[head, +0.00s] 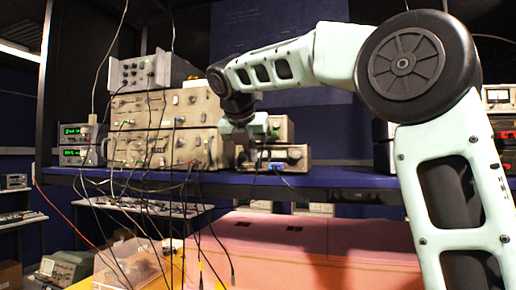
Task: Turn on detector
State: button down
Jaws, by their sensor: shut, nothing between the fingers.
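Several beige electronic instruments stand stacked on the blue shelf (340,180). No label tells which one is the detector. A small beige unit (292,154) with dark knobs and a blue connector stands at the right of the stack, with another beige unit (284,128) above it. My gripper (243,158) is in front of the left side of these small units, pointing down, shut and empty. It hides part of their fronts. I cannot tell whether it touches them. A wide beige instrument (160,148) with knobs and cables is just left of my gripper.
Dark cables (190,215) hang across the instruments and shelf edge. A grey box (140,71) sits on the stack. Green-lit meters (73,133) stand at left. A pink foam block (300,235) is below the shelf.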

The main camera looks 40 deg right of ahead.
jog(key=b+v, duration=0.1)
jog(key=v, duration=0.8)
jog(key=shift+r, duration=0.55)
jog(key=shift+w, duration=0.1)
